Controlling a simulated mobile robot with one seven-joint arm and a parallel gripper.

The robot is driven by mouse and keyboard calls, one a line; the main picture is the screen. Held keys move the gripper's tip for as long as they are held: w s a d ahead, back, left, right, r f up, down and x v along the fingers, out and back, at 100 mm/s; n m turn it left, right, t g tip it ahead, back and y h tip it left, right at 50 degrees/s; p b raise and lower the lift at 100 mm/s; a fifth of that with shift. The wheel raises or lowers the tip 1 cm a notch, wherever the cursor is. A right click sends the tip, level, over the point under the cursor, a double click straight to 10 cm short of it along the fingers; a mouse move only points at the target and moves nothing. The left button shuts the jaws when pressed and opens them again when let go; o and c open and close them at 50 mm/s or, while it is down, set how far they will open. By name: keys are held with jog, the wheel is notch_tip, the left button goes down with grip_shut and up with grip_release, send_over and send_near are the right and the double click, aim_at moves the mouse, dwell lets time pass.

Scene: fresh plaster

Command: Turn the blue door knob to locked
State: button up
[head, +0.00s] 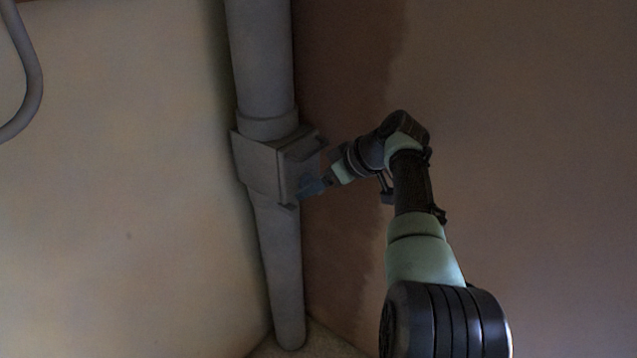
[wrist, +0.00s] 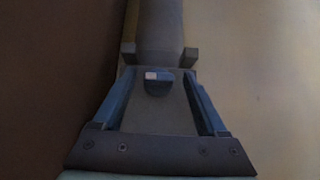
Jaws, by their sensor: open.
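In the wrist view a small dark bluish knob (wrist: 157,87) with a pale patch on its upper left edge sits on a grey face. It looks like the door knob; its lock markings are too dim to read. My gripper (wrist: 159,68) is open, its two blue fingers on either side of the knob with gaps, not visibly touching it. In the head view my gripper (head: 311,187) is at the right face of a grey box (head: 258,168) on the pipe. The knob cannot be made out there.
A thick grey pipe (head: 262,60) runs down the wall corner through the box to the floor. A curved grey tube (head: 30,85) hangs at the upper left. The pale left wall (head: 120,200) and brown right wall (head: 540,130) are otherwise bare.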

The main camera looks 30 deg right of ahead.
jog(key=shift+r, duration=0.1)
jog(key=p+v, duration=0.4)
jog(key=v, duration=0.8)
jog(key=shift+s+d+r, duration=0.2)
jog(key=shift+s, duration=0.2)
